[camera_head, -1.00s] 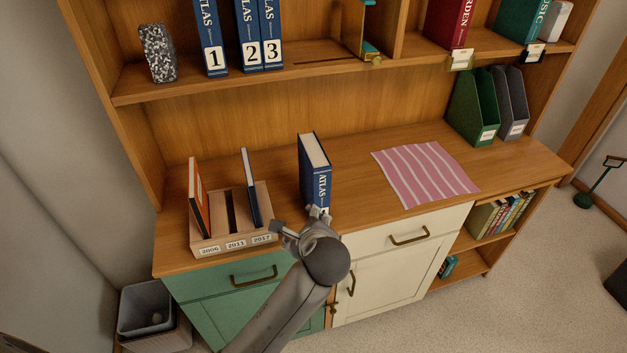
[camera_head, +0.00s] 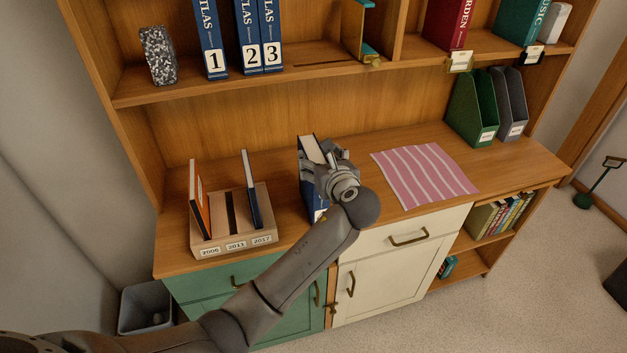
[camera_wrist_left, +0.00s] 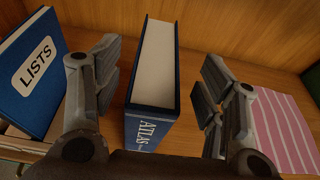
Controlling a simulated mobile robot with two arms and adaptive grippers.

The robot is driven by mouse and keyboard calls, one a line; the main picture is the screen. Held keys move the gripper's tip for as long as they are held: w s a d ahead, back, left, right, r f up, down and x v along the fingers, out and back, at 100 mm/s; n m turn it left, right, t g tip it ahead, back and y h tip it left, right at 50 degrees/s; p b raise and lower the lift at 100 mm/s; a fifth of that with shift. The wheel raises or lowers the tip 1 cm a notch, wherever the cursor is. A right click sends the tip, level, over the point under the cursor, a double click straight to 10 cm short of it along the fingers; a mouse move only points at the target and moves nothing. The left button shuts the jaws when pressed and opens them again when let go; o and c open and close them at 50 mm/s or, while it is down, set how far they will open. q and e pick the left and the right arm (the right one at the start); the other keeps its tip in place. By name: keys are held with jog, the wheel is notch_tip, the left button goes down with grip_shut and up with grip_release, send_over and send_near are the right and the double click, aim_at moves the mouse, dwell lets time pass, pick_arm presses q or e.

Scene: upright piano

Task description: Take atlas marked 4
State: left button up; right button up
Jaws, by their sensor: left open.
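A blue atlas (camera_head: 309,183) stands upright on the wooden counter, its top page edges facing up. In the left wrist view the atlas (camera_wrist_left: 152,90) stands between the two open fingers, with "ATLAS" on its spine. Its number is out of sight now. My left gripper (camera_head: 328,158) is open at the atlas's upper part, one finger on each side; in the wrist view the gripper (camera_wrist_left: 155,85) shows a gap on both sides of the book. My right gripper is not in view.
Atlases 1, 2 and 3 (camera_head: 247,40) stand on the shelf above, with a slot to their right near a brass-and-teal bookend (camera_head: 362,35). A wooden holder (camera_head: 237,241) with thin books is left of the atlas. A striped pink cloth (camera_head: 425,174) lies right.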

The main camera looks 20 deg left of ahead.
aim_at(316, 155)
pick_arm(q)
jog(key=x, duration=0.4)
jog(key=shift+a+f, duration=0.25)
jog(key=shift+f, duration=0.05)
jog(key=shift+r, duration=0.1)
jog(key=shift+c, duration=1.4)
grip_shut()
jog(key=shift+r, duration=0.1)
